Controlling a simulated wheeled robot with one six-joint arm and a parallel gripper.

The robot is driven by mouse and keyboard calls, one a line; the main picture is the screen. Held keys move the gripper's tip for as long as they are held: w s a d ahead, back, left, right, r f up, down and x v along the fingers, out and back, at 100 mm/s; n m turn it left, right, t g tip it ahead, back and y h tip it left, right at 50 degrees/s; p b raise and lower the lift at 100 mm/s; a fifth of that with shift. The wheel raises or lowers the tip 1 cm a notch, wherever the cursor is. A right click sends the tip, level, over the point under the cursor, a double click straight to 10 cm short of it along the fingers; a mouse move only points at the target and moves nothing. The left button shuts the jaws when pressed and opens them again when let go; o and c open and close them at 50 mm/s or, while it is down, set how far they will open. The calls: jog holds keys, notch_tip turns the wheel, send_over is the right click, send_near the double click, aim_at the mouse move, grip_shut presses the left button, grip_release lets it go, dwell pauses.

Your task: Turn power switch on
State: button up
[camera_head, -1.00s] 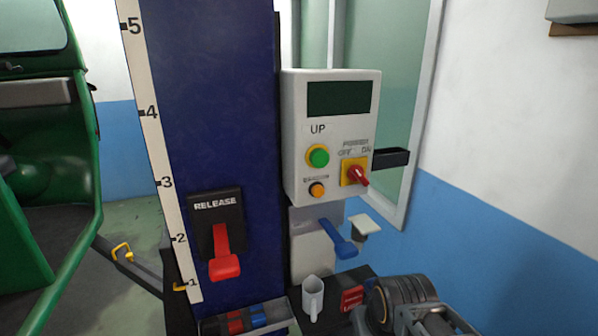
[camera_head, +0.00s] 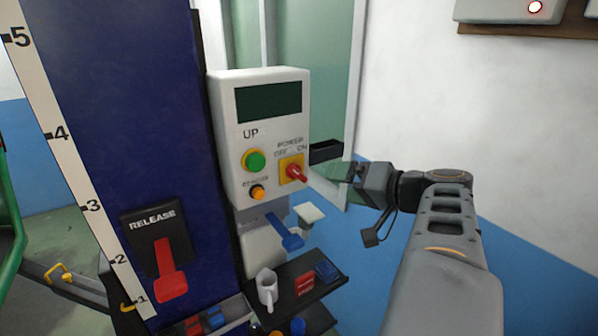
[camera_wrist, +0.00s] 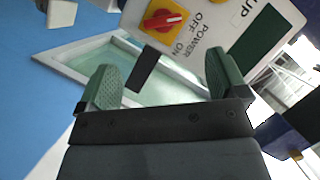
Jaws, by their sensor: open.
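The red power switch (camera_head: 296,172) sits on a yellow plate at the lower right of the white control box (camera_head: 222,130), under the labels POWER, OFF and ON. The switch also shows in the wrist view (camera_wrist: 165,20), top centre, with its white mark slanting; I cannot tell for sure which label it points to. My gripper (camera_head: 335,172) is to the right of the box, pointing left toward the switch and apart from it. In the wrist view my gripper's two green-padded fingers (camera_wrist: 163,80) are spread wide with nothing between them.
A green UP button (camera_head: 255,160) and an orange button (camera_head: 258,192) are on the same box.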

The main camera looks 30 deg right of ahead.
aim_at(300, 177)
jog(key=p+x, duration=0.1)
jog(key=x, duration=0.5)
jog(key=p+x, duration=0.2)
jog(key=x, duration=0.5)
jog(key=shift+w+d+r+p, duration=0.2)
jog(key=shift+w+p, duration=0.05)
jog(key=shift+p, duration=0.05)
jog(key=shift+c, duration=0.2)
jog(key=c, duration=0.9)
